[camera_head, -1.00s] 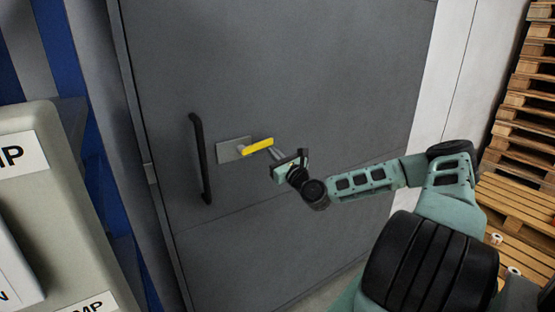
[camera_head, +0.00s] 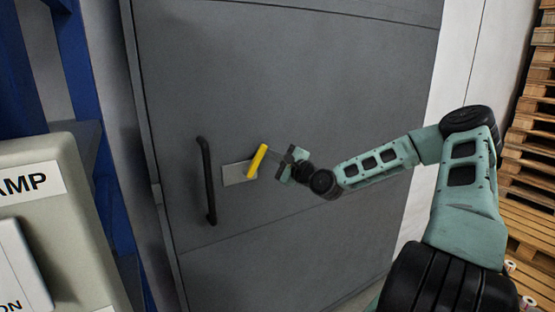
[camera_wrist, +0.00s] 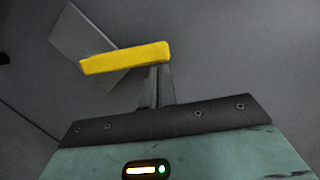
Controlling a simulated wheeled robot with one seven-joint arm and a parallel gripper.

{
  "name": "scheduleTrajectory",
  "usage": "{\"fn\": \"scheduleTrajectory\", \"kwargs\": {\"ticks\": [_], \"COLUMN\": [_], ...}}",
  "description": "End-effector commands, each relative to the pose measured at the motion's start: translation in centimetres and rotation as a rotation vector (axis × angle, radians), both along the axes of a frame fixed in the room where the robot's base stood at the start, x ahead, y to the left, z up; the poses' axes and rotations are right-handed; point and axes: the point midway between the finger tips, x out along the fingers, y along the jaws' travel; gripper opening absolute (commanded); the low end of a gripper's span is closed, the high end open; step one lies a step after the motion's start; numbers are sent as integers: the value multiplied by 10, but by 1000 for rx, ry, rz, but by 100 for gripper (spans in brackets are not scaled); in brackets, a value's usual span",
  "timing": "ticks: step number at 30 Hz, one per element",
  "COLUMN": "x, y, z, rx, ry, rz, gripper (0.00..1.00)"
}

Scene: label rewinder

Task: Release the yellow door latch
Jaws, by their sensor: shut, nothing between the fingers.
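The yellow door latch (camera_head: 257,162) is a lever on a pale metal plate (camera_head: 236,174) on the grey door (camera_head: 330,70). In the head view it stands steeply tilted, its upper end leaning right. In the wrist view the yellow latch (camera_wrist: 125,57) lies across the picture just beyond the fingers. My gripper (camera_head: 274,156) is at the right side of the latch, its fingers shut and empty. The fingertips (camera_wrist: 157,78) appear to touch the latch's edge or sit just behind it; exact contact is hard to tell.
A black vertical pull handle (camera_head: 207,180) is on the door left of the plate. A beige labelled cabinet (camera_head: 75,215) and blue uprights (camera_head: 80,60) stand at left. Wooden pallets (camera_head: 530,180) are stacked at right. The door face right of the latch is bare.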

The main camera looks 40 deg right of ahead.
Motion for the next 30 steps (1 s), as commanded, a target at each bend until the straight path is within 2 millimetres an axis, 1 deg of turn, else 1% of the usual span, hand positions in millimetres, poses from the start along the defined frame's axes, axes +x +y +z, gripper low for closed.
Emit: {"fn": "scheduleTrajectory", "kwargs": {"ticks": [1, 3, 12, 30], "x": [1, 1, 3, 3], "y": [3, 6, 14, 16], "z": [5, 8, 14, 15], "rx": [-34, -78, -202, -232], "ry": [7, 15, 40, 47], "rz": [3, 2, 1, 0], "gripper": [0, 0, 0, 0]}}
